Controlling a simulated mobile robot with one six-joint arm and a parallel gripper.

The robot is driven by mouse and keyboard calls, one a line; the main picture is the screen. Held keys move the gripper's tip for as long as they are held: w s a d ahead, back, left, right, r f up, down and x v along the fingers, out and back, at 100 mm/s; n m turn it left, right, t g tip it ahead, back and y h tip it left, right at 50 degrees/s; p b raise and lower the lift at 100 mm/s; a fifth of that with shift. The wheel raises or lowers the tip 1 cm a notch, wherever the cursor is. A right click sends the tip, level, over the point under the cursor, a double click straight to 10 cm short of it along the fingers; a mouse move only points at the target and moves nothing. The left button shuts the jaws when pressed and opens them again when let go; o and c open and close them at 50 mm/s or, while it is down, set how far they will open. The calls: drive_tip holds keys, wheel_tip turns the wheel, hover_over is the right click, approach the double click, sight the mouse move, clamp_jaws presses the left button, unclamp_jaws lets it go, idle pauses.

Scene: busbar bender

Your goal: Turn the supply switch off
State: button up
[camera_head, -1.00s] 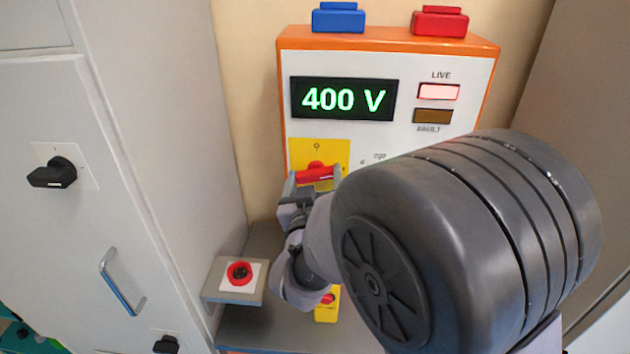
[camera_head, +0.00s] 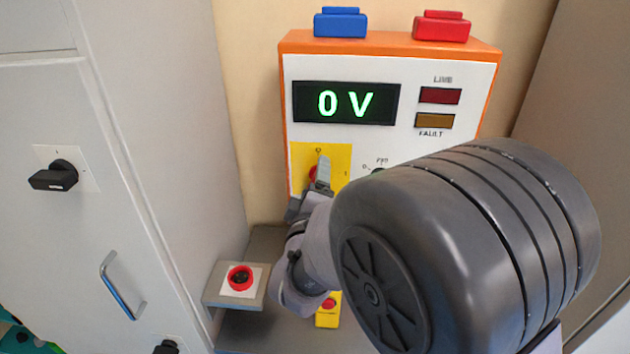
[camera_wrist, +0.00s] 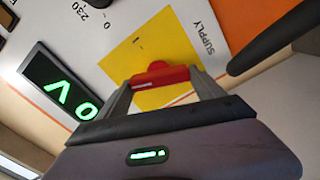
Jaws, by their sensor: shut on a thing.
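The supply switch is a red handle (camera_wrist: 160,74) on a yellow plate (camera_head: 335,160) on the front of the control box (camera_head: 445,73). In the wrist view my gripper (camera_wrist: 163,88) has its two fingers on either side of the red handle, shut on it. In the head view my gripper (camera_head: 321,178) covers most of the handle, which now points up toward the 0 mark. The display (camera_head: 346,102) reads 0 V, and the LIVE lamp (camera_head: 440,96) is dark red, unlit.
A blue block (camera_head: 340,23) and a red block (camera_head: 441,27) sit on top of the box. A red push button (camera_head: 240,278) is on a shelf at left. A yellow box with a red button (camera_head: 328,308) stands below my arm. A grey cabinet (camera_head: 110,130) fills the left.

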drive_tip(key=shift+f+n+p, duration=0.1)
drive_tip(key=shift+n+p, duration=0.4)
drive_tip(key=shift+n, duration=1.7)
drive_tip(key=o, duration=1.4)
drive_tip(key=shift+c, duration=0.2)
drive_tip(key=shift+s, duration=0.1)
